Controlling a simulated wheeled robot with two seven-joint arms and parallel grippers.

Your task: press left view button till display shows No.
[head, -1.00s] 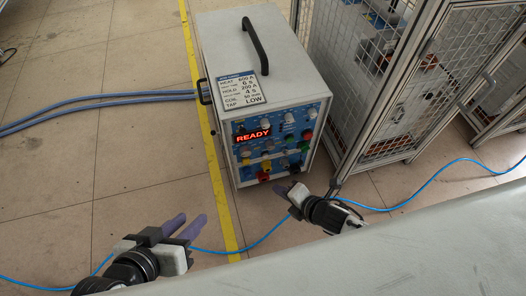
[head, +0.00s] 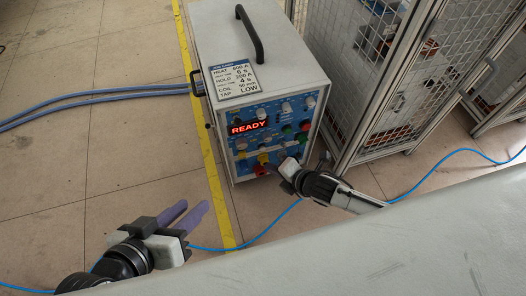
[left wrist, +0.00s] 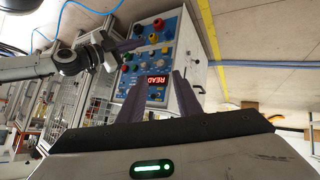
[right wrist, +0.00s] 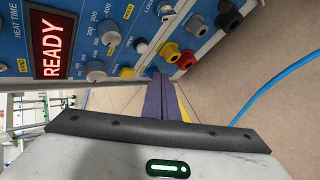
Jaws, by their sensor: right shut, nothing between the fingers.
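The induction heater (head: 290,62) is a grey box with a blue control panel facing me. Its red display (head: 249,127) reads READY, as it does in the right wrist view (right wrist: 52,50). My right gripper (head: 280,166) is shut and empty, close to the panel's lower right part. In the right wrist view its purple fingers (right wrist: 160,78) end near the yellow button (right wrist: 126,72) and the red socket (right wrist: 170,52); contact cannot be told. I cannot tell which control is the left view button. My left gripper (head: 190,215) is open and empty, low and left of the heater.
A settings plate (head: 236,80) and a black handle (head: 250,35) are on the heater's top. A mesh cage (head: 375,80) stands close on the right. Blue hoses (head: 100,97) run to the heater's left side. A grey surface (head: 370,245) fills the lower right.

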